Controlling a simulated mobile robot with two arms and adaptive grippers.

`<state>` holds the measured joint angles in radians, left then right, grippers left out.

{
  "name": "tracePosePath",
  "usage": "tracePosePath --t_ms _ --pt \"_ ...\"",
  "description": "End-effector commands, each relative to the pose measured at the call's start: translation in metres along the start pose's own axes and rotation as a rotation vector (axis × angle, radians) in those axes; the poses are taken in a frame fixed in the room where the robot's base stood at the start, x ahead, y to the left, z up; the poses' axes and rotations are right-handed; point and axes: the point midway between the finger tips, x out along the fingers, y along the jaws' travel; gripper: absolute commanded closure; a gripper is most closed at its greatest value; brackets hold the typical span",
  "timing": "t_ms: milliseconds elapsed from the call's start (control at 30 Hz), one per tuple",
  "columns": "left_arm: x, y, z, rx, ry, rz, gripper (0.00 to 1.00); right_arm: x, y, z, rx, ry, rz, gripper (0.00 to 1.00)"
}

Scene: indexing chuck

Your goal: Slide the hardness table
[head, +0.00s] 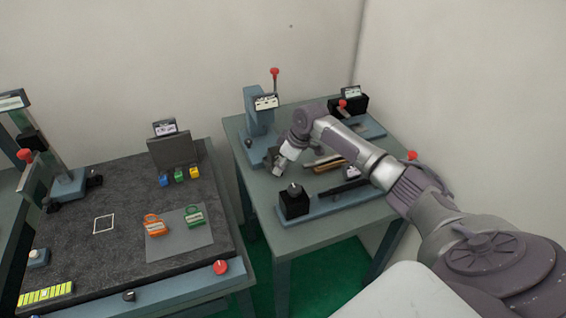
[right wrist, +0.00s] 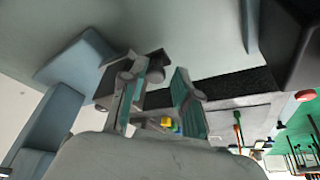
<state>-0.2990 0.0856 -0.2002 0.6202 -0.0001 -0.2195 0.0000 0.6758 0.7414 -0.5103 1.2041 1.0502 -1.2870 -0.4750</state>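A blue-grey column device (head: 260,112) with a red-ball lever (head: 275,72) and a white label stands at the back left of the right-hand bench. It looks like the hardness tester, but I cannot be sure which part is its sliding table. My right gripper (head: 277,160) points down at the front of this device. In the right wrist view its two green-padded fingers (right wrist: 158,98) are apart, with a gap between them. A dark piece with a round knob (right wrist: 128,74) shows beside the left finger; I cannot tell whether they touch. My left gripper is not in view.
In front, a black block with a knob (head: 294,203) stands on a blue plate. A black box (head: 350,104) is at the back right. The left-hand table (head: 75,235) holds an orange tag (head: 155,225), a green tag (head: 194,216) and small coloured blocks. Walls stand close behind.

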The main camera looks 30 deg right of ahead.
Motion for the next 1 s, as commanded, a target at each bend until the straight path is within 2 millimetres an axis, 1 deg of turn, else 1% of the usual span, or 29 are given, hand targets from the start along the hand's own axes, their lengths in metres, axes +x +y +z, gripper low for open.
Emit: tracePosePath --t_ms 33,67,167,300,333,400,467,567,800,1000 --pt "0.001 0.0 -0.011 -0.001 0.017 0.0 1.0 0.004 -0.004 0.002 -0.002 -0.005 -0.01 0.66" --pt "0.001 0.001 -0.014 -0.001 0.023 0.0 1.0 0.004 -0.004 0.001 -0.002 -0.005 -0.009 0.66" --pt "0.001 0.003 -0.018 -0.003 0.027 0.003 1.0 0.003 -0.003 0.001 -0.001 -0.002 -0.007 0.66" --pt "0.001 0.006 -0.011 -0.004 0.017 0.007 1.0 0.002 -0.002 -0.001 -0.001 0.001 -0.004 0.66" --pt "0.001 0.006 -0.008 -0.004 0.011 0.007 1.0 0.002 -0.002 -0.001 -0.001 0.002 -0.004 0.66" --pt "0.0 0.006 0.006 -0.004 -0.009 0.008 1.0 0.0 -0.001 -0.001 -0.001 0.003 -0.002 0.66" --pt "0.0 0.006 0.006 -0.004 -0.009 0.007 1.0 -0.003 -0.001 -0.002 -0.001 0.004 -0.001 0.66" --pt "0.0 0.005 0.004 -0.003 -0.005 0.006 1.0 -0.013 0.001 -0.001 -0.001 0.004 0.001 0.66" --pt "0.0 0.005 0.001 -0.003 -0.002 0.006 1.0 -0.05 0.001 0.0 -0.001 0.001 -0.001 0.66" --pt "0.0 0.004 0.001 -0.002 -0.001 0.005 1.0 -0.071 0.0 0.0 0.0 -0.001 -0.004 0.66"
